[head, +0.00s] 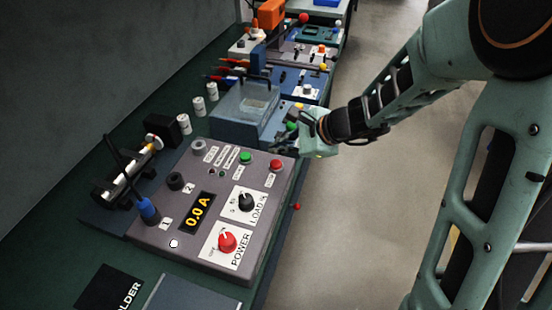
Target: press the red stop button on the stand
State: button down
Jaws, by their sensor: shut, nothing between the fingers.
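The stand (180,236) is a grey sloped control panel on the bench. The red stop button (276,164) sits near its upper right corner, with a small white label below it. A green button (246,157) is to its left. My gripper (282,144) is at the end of the green arm, just beyond the stand's far right corner, above and slightly right of the red button in the picture. It is shut and empty, and its dark fingers are partly lost against the equipment behind. No contact with the button shows.
The panel also has a red POWER knob (227,241), a black LOAD knob (245,202) and a display (197,212) reading 0.0 A. A blue plug (149,210) stands at its left edge. A blue-grey tank (245,110) is behind. The floor (340,240) to the right is clear.

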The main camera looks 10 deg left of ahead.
jog(key=shift+r+p, duration=0.75)
jog(key=shift+r, duration=0.6)
jog(key=shift+f, duration=0.1)
